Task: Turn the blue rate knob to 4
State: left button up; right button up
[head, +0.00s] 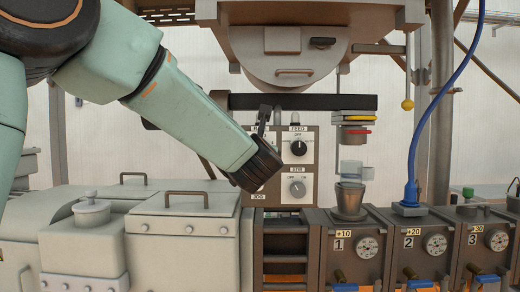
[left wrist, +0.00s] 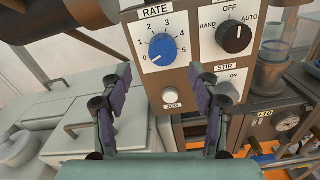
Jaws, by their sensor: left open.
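In the head view my left arm reaches in from the left to the panel and hides the blue knob. My right gripper is not in view.
A black HAND/OFF/AUTO knob (left wrist: 234,37) is right of the blue knob. A pale button (left wrist: 171,95) is below it, and a STIR switch (head: 297,188) is lower right. Grey lidded boxes (head: 180,225) stand at left, and a metal cup (head: 349,201) at right.

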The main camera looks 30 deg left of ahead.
pick_arm(q)
jog(key=x, duration=0.2)
jog(key=p+x, duration=0.1)
jog(key=x, duration=0.2)
jog(key=shift+w+d+r, duration=0.1)
jog(key=shift+w+d, duration=0.1)
jog(key=shift+w, duration=0.25)
jog(key=shift+w+a+f, duration=0.2)
jog(key=shift+a+f, duration=0.05)
jog(key=shift+a, duration=0.2)
jog(key=c, duration=0.6)
jog(key=shift+d, duration=0.2)
jog(key=shift+c, duration=1.4)
jog(key=shift+r, duration=0.1)
jog(key=c, duration=0.3)
